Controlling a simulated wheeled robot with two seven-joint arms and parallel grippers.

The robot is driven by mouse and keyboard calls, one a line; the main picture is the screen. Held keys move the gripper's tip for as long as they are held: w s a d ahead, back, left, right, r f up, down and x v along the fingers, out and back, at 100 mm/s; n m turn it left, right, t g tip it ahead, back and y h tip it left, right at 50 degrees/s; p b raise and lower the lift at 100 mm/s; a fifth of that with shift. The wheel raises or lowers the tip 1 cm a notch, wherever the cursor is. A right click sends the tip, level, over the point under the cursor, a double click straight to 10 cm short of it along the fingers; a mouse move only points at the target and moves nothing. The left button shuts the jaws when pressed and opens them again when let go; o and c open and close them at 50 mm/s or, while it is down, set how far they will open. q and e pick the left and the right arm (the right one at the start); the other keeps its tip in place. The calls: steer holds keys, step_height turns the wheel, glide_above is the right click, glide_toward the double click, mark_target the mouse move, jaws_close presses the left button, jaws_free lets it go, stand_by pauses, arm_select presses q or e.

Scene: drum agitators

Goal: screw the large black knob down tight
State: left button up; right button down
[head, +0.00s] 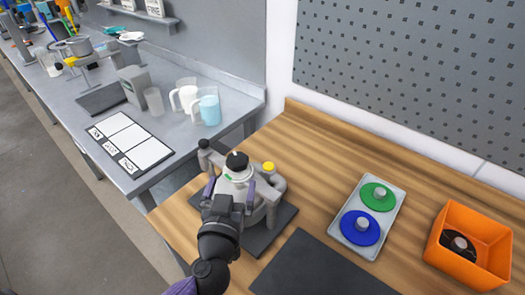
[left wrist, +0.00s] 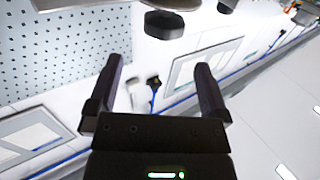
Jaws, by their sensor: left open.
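A grey agitator machine (head: 272,196) stands on a dark mat on the wooden bench. A large black knob (head: 237,161) sits on its top; a black knob also shows at the top of the left wrist view (left wrist: 163,25). A smaller black knob (head: 204,144) is at its left and a yellow cap (head: 268,167) at its right. My left gripper (head: 230,186) is open, on the near side of the large knob, its fingers apart from each other. In the left wrist view the space between the fingers (left wrist: 158,75) is empty. My right gripper is not in view.
A grey tray (head: 398,206) holds a green disc (head: 378,196) and a blue disc (head: 360,228). An orange bin (head: 493,256) with a black part inside is at the right. A dark mat (head: 312,270) lies in front. Jugs (head: 208,106) stand on the grey bench behind.

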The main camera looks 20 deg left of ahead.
mark_target(235, 167)
arm_select(q)
steer(key=b+x, duration=0.1)
steer(key=x, duration=0.7)
steer(key=shift+a+b, duration=0.15)
steer(key=shift+b, duration=0.15)
